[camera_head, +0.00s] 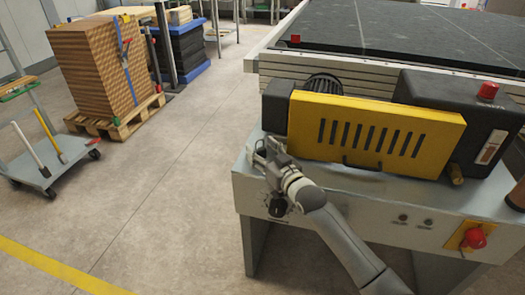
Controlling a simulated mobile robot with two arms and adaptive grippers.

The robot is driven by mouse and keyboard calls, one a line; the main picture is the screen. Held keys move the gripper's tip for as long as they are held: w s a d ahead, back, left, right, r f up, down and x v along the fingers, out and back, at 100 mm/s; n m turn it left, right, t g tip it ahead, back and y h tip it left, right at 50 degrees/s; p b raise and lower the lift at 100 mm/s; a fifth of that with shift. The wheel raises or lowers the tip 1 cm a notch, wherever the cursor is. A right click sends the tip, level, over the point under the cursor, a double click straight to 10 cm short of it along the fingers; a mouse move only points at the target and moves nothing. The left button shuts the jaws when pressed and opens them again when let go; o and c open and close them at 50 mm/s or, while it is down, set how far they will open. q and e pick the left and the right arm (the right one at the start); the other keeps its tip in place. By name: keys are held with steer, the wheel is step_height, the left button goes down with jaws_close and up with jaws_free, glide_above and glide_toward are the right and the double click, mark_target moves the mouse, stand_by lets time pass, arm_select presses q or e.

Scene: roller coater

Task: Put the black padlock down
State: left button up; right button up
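My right arm comes in from the bottom right, and its gripper (268,155) is at the left corner of the grey machine bench, beside the yellow slotted cover. Its fingers point up and away. I cannot tell whether they are open or shut, or whether they hold anything. A small dark shape (278,207) shows just below the wrist, against the front face of the bench. It may be the black padlock, but it is too small to be sure. My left gripper is not in view.
The machine bench (400,195) carries the yellow cover (375,130), a dark motor housing (450,100) and a red button (476,238). A conveyor bed (420,30) lies behind. A cart (50,165) and a loaded pallet (120,120) stand left. The floor between is clear.

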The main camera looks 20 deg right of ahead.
steer(key=shift+r, duration=0.15)
arm_select(q)
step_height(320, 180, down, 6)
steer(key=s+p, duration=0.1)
steer(key=p, duration=0.1)
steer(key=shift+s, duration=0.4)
arm_select(e)
steer(key=v, duration=1.2)
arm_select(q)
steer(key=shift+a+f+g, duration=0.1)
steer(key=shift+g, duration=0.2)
